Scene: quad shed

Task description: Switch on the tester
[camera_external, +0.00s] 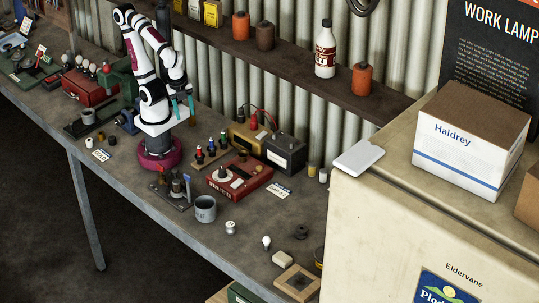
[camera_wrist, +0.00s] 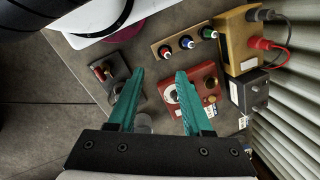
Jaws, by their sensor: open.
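A red box, which looks like the tester (camera_external: 240,177), stands on the bench right of my base. It has a dark round knob, a pale panel and front lettering too small to read. In the wrist view the red box (camera_wrist: 206,84) lies beyond the right finger, which hides part of it. Its switch setting cannot be made out. My gripper (camera_external: 184,112) is raised above the bench, left of the red box and apart from it. In the wrist view my gripper (camera_wrist: 160,73) has its two teal fingers spread, with nothing between them.
A wooden rack of coloured plugs (camera_wrist: 187,44) stands behind the red box. A yellow unit (camera_external: 243,139) with cables and a dark grey box (camera_external: 287,154) stand close behind. A dark stand (camera_external: 172,190) and a grey cup (camera_external: 205,209) are in front.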

